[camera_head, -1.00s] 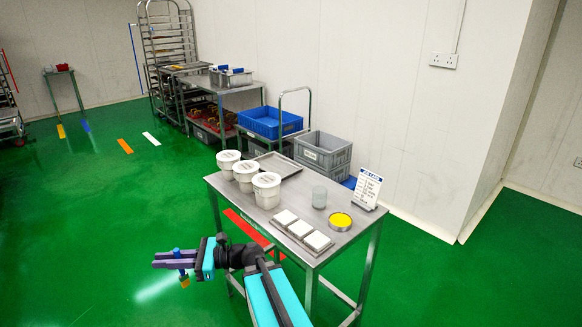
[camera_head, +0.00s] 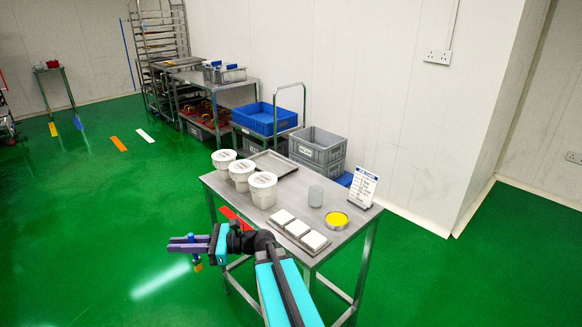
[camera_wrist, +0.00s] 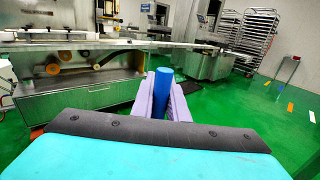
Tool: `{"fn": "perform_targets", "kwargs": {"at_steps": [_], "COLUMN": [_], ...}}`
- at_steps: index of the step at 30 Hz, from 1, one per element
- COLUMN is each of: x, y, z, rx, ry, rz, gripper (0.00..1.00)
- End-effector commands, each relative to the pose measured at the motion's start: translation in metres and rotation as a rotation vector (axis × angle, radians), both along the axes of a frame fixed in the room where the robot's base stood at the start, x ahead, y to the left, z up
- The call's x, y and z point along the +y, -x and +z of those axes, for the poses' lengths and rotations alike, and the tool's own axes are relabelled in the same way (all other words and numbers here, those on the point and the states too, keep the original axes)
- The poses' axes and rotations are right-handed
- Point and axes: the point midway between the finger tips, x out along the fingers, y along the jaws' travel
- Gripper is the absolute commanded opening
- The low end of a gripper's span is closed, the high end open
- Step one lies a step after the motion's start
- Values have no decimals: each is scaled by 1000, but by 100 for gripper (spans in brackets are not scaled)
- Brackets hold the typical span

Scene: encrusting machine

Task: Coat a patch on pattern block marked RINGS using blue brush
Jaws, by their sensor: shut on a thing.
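My gripper (camera_head: 186,244) is shut on the blue brush (camera_head: 193,239) and holds it upright over open floor, left of the steel table and apart from it. The brush's yellowish tip (camera_head: 198,267) points down. In the wrist view the brush's blue handle (camera_wrist: 164,82) stands between the purple fingers of my gripper (camera_wrist: 164,88). Three pale square blocks lie in a row at the table's front edge: a left one (camera_head: 281,217), a middle one (camera_head: 297,228) and a right one (camera_head: 314,240). Their markings are too small to read.
The steel table (camera_head: 246,205) also bears three white lidded tubs (camera_head: 241,175), a glass beaker (camera_head: 315,196), a round yellow dish (camera_head: 336,219), a flat tray (camera_head: 272,163) and a sign (camera_head: 362,187). Crates (camera_head: 318,145) stand behind it. The wrist view shows a steel machine (camera_wrist: 90,88).

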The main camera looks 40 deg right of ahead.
Motion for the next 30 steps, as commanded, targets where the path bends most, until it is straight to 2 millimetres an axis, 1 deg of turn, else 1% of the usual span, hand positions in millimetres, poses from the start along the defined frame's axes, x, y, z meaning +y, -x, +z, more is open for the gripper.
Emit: {"fn": "perform_targets", "kwargs": {"at_steps": [1, 8, 11, 12, 14, 18, 23, 27, 30], "x": [-18, -91, -123, -136, -155, -200, -250, -293, -320], "y": [-2, 0, 4, 6, 10, 21, 37, 55, 68], "z": [13, 43, 56, 61, 68, 86, 107, 124, 135], "rx": [-1, -1, -2, -3, -2, -3, -2, 0, 1], "ry": [0, 0, 1, 0, 0, 0, 1, 1, 1], "rz": [-16, -78, -104, -116, -131, -169, -211, -248, -271], "gripper": [0, 0, 0, 0, 0, 0, 0, 0, 0]}}
